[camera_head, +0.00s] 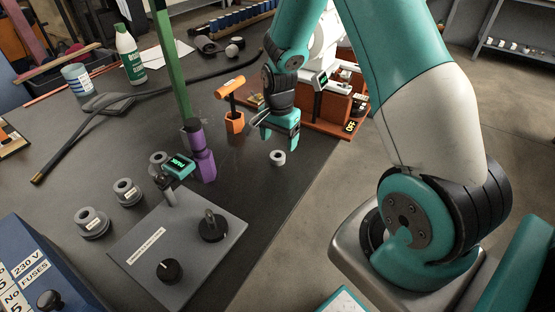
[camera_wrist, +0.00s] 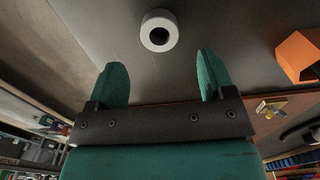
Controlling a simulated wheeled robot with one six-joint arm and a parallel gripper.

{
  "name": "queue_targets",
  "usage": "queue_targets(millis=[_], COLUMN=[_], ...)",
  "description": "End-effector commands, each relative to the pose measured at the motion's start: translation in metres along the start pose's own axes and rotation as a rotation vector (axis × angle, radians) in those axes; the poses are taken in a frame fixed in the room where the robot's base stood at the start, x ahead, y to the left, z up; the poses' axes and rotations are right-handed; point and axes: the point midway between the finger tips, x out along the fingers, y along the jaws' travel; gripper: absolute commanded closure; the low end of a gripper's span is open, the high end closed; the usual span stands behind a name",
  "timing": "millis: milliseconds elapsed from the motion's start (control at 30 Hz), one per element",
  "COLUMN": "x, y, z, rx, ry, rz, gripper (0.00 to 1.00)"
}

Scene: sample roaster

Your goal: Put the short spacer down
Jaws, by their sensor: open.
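The short spacer (camera_head: 278,157) is a small light-grey ring on the dark table top, near the table's right edge. In the wrist view the spacer (camera_wrist: 159,31) shows its dark round hole and lies beyond my fingertips, roughly in line with the gap between them. My gripper (camera_head: 282,133) is just above and behind the spacer in the head view. In the wrist view the two green fingers of my gripper (camera_wrist: 159,78) are wide apart with nothing between them. The spacer and the fingers look apart.
An orange hexagonal holder (camera_head: 234,122) with an orange-handled tool stands left of my gripper. A purple post (camera_head: 201,155), grey flanged spacers (camera_head: 127,192) and a grey fixture plate (camera_head: 180,250) stand further left. A wooden box (camera_head: 335,118) is behind. Table around the spacer is clear.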

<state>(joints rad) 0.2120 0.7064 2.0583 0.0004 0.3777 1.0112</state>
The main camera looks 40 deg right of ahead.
Motion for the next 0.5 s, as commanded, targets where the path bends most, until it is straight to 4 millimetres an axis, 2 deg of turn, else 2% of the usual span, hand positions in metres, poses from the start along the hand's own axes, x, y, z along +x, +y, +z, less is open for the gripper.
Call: queue_targets(millis=[167,400,500], x=[0.013,0.049,0.056], y=[0.0,-0.001,-0.001], z=[0.002,0.007,0.006], rx=[-0.001,-0.001,-0.001], ry=[-0.001,-0.001,0.0], rz=[0.001,0.001,0.0], gripper=[0.24,0.24,0.24])
